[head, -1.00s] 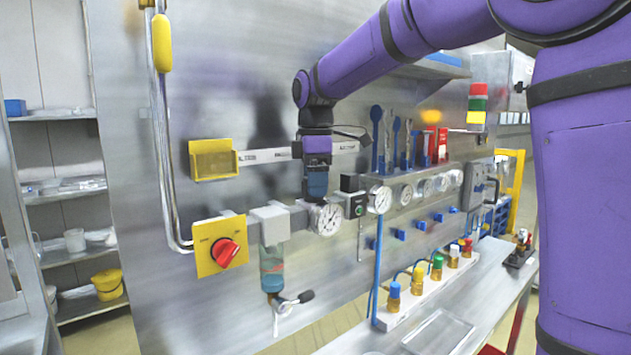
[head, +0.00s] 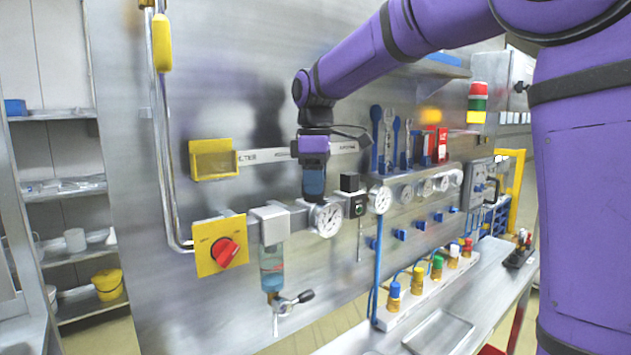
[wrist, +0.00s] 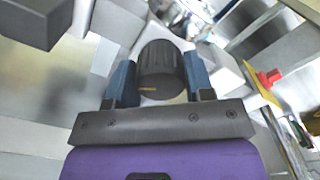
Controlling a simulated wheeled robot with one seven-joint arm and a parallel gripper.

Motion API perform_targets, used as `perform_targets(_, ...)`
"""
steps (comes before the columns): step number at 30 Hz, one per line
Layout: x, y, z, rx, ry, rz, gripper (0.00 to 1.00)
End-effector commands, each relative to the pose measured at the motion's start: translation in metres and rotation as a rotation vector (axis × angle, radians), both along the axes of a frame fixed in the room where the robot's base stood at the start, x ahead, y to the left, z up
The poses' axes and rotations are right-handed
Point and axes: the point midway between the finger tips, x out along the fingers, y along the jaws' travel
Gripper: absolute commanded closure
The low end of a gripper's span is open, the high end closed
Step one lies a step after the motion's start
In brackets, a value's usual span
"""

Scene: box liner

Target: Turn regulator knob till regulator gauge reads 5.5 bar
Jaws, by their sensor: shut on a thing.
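The regulator knob is a dark ribbed cylinder with a small yellow mark; it shows in the wrist view (wrist: 162,72) between the two blue fingers. My gripper (wrist: 160,80) is shut on it from above. In the head view my gripper (head: 314,185) points down over the regulator, and its fingers hide the knob. The regulator gauge (head: 327,220) is a round white dial just below the gripper, facing out from the panel. Its needle is too small to read surely.
A yellow plate with a red rotary switch (head: 224,252) and a clear filter bowl (head: 272,267) sit to the left. A small black block (head: 349,183) stands close right of my gripper, with another gauge (head: 380,200) beyond. Tools hang behind on the right.

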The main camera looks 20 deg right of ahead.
Motion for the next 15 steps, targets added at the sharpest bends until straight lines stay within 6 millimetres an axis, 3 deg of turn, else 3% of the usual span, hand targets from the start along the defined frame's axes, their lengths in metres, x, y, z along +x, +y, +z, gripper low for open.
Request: perform_targets(15,-0.0012,0.0011,0.0009,0.000,-0.002,-0.490,0.76)
